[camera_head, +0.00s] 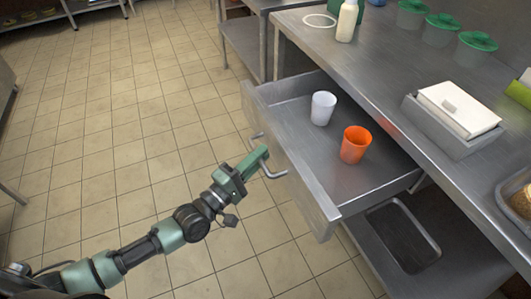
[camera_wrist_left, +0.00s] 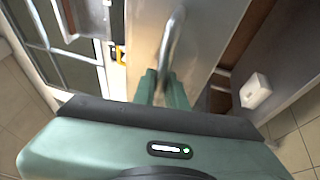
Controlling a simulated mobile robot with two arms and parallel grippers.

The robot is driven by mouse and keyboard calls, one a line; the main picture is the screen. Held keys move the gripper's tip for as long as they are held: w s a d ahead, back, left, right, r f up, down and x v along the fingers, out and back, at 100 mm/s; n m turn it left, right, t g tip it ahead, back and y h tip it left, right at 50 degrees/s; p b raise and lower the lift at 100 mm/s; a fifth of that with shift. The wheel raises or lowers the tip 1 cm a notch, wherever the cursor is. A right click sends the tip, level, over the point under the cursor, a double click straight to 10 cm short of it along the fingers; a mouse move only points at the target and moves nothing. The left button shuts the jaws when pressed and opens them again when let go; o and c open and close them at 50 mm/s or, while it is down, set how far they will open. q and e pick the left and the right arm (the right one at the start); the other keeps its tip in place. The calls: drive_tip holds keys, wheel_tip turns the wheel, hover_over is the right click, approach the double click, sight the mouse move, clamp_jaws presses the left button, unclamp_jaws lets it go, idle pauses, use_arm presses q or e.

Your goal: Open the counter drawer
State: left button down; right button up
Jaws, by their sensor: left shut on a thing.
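The counter drawer (camera_head: 376,182) stands pulled well out from under the steel counter in the head view, its inside showing. A white cup (camera_head: 323,107) and an orange cup (camera_head: 355,144) stand upright in it. The bar handle (camera_head: 279,172) is on the drawer's front panel. My left gripper (camera_head: 262,158) is at the handle, shut on it. In the left wrist view the fingers (camera_wrist_left: 162,90) close around the handle (camera_wrist_left: 172,40). My right gripper is in neither view.
The counter (camera_head: 352,62) holds a bottle (camera_head: 347,20), green-lidded containers (camera_head: 442,28) and a grey box with white lid (camera_head: 459,108). A tray (camera_head: 527,205) is at the right edge. A lower shelf (camera_head: 450,262) lies below the drawer. The tiled floor at left is clear.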

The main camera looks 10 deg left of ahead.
use_arm(q)
drive_tip(key=c, duration=1.5)
unclamp_jaws()
drive_tip(key=shift+o, duration=0.2)
drive_tip(key=v, duration=0.8)
drive_tip(key=shift+w, duration=0.1)
